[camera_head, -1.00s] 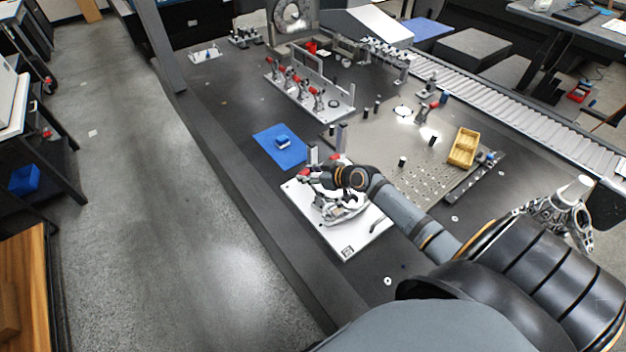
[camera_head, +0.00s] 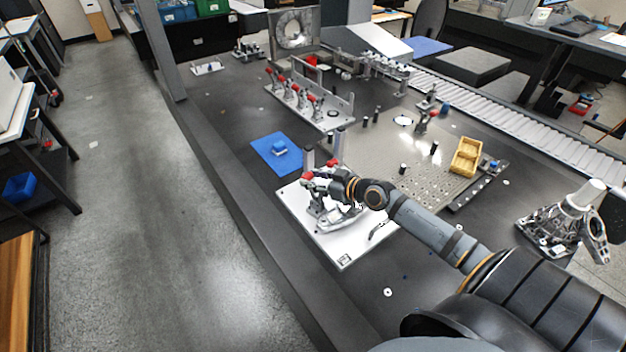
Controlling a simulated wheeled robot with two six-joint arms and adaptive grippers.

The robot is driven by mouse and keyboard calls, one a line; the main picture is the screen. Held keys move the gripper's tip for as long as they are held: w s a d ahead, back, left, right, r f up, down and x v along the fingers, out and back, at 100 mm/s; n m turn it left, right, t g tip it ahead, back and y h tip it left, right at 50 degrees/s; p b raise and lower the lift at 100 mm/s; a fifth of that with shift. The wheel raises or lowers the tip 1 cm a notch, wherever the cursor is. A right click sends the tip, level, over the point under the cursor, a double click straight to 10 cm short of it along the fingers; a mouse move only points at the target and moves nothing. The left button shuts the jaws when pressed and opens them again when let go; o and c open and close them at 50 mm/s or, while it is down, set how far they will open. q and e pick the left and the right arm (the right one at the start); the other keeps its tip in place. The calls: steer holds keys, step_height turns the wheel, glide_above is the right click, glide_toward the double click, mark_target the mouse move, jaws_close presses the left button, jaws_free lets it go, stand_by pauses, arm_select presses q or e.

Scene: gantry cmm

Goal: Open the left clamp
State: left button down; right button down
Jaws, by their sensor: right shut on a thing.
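A white fixture plate (camera_head: 338,248) lies on the near part of the dark table and carries toggle clamps with red-tipped handles. The left clamp (camera_head: 316,206) stands at the plate's left side, partly covered by my gripper. Its red handle end (camera_head: 306,176) shows at the fingers. My right gripper (camera_head: 313,184) reaches in from the right and is shut on this handle. A second red handle (camera_head: 333,162) shows just behind. A curved grey metal part (camera_head: 338,222) lies on the plate below the gripper. My left gripper is not in view.
A blue mat (camera_head: 268,146) with a small blue block lies behind the plate. Farther back stands a rack with several red-handled clamps (camera_head: 290,95). A perforated metal plate (camera_head: 420,182) and a yellow bin (camera_head: 466,157) are to the right. A grey casting (camera_head: 560,222) stands far right.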

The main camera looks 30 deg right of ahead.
steer(key=shift+s+d+f, duration=0.1)
steer(key=shift+s+f, duration=0.15)
steer(key=shift+f, duration=0.25)
steer(key=c, duration=1.1)
jaws_free()
steer(key=shift+c, duration=0.2)
steer(key=o, duration=0.3)
steer(key=shift+r, duration=0.1)
steer(key=shift+o, duration=0.2)
steer(key=shift+r, duration=0.1)
steer(key=shift+w, duration=0.1)
step_height(320, 180, up, 10)
